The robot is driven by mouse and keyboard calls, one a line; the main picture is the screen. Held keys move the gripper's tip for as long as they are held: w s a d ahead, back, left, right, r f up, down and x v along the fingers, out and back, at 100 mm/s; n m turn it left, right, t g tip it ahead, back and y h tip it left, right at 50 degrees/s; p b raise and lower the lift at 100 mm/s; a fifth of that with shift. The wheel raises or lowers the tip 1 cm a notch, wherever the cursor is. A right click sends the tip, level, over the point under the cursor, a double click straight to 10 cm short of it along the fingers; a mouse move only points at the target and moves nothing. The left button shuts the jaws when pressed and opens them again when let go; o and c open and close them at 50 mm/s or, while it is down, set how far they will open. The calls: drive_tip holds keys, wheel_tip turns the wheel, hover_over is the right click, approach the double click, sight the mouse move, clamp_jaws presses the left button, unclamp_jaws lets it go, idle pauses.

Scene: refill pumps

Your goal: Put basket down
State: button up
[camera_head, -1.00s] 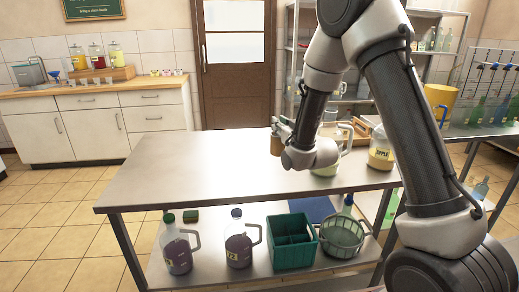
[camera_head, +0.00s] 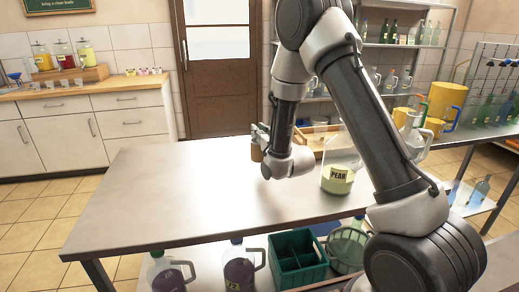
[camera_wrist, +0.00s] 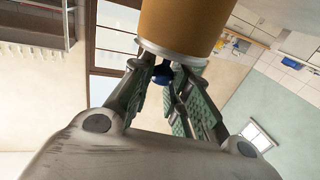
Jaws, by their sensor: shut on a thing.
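My gripper (camera_head: 260,138) is above the steel table (camera_head: 190,190), left of the PEAR jar. In the wrist view its fingers (camera_wrist: 168,82) are close around the lower end of an ochre cylinder with a pale rim (camera_wrist: 182,25). In the head view this shows as a small tan piece (camera_head: 257,152); its full shape is hidden, and no basket form is visible in it. A round green basket (camera_head: 346,250) stands on the lower shelf, partly behind my arm. A green compartment crate (camera_head: 298,262) stands beside it on the left.
The table's left and middle are bare. The PEAR jar (camera_head: 340,178) and a wooden tray (camera_head: 318,140) are at its right end. Two purple jugs (camera_head: 238,268) are on the lower shelf. A counter (camera_head: 80,95) is at back left, a bottle rack (camera_head: 395,60) at back right.

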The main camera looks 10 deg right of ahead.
drive_tip(key=shift+f, duration=2.45)
drive_tip(key=shift+f, duration=0.15)
drive_tip(key=o, duration=0.8)
